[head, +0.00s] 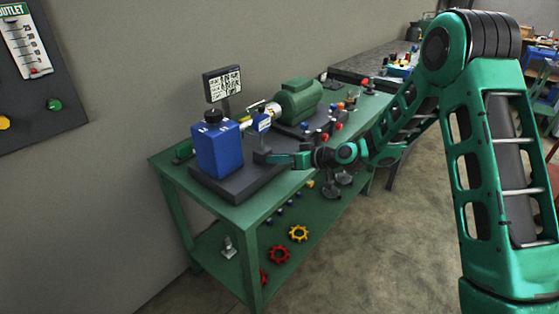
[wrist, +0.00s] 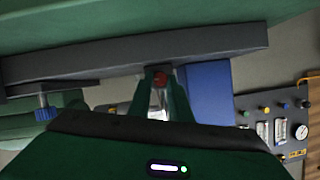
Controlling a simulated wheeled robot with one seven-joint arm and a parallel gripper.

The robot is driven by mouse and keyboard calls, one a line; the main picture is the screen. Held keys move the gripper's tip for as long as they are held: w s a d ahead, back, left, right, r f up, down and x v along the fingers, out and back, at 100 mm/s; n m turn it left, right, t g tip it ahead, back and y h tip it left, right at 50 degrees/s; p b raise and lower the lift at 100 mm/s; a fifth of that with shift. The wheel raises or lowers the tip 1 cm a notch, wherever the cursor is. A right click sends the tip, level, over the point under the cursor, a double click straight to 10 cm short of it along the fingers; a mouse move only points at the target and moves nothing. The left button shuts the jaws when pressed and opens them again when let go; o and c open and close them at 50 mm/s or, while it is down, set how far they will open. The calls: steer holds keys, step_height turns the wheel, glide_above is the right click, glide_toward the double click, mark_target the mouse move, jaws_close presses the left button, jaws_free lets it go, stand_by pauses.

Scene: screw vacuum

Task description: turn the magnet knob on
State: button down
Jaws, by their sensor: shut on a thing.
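A shiny metal part (wrist: 158,104) shows between the fingers below the knob. The knob is close against the edge of the dark grey base plate (wrist: 215,47). In the head view my gripper (head: 272,158) reaches in from the right, low beside the dark plate (head: 237,188). The knob is hidden in the head view, and how far it is turned cannot be told.
In the wrist view a blue knob (wrist: 46,110) is at left and a button panel (wrist: 272,118) at right.

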stand_by(0.3)
steer(key=c, duration=1.6)
jaws_free()
steer(key=v, duration=1)
steer(key=shift+s+d+r, duration=0.1)
steer(key=shift+s+d, duration=0.05)
steer(key=shift+d, duration=0.15)
